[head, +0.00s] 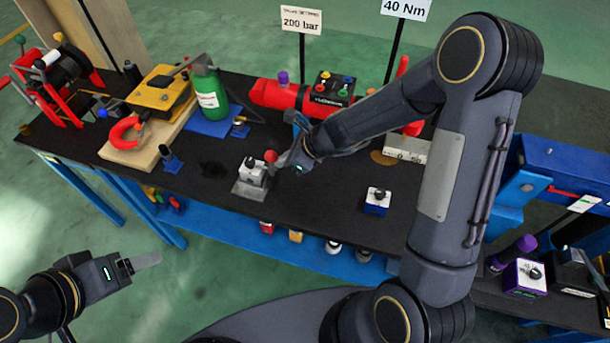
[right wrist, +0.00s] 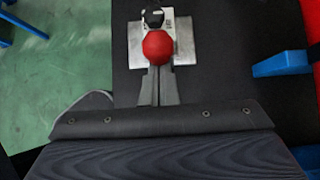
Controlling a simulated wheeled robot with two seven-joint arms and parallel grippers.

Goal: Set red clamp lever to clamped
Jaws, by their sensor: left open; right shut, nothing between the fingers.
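A red ball knob (head: 270,156), apparently the clamp lever's end, stands beside a small white block (head: 251,171) on a grey metal plate (head: 249,190) near the bench's front edge. The right wrist view shows the red knob (right wrist: 157,47) over the plate (right wrist: 135,45), hiding the lever's shaft. My right gripper (head: 282,160) is shut and empty. Its fingertips (right wrist: 158,72) reach the near side of the knob; whether they touch it I cannot tell. My left gripper (head: 148,260) is open and empty, over the floor left of the bench.
A red cylinder (head: 275,95) lies behind my right gripper. A blue block with a white top (head: 376,201) sits to the right. The bench top between is mostly clear.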

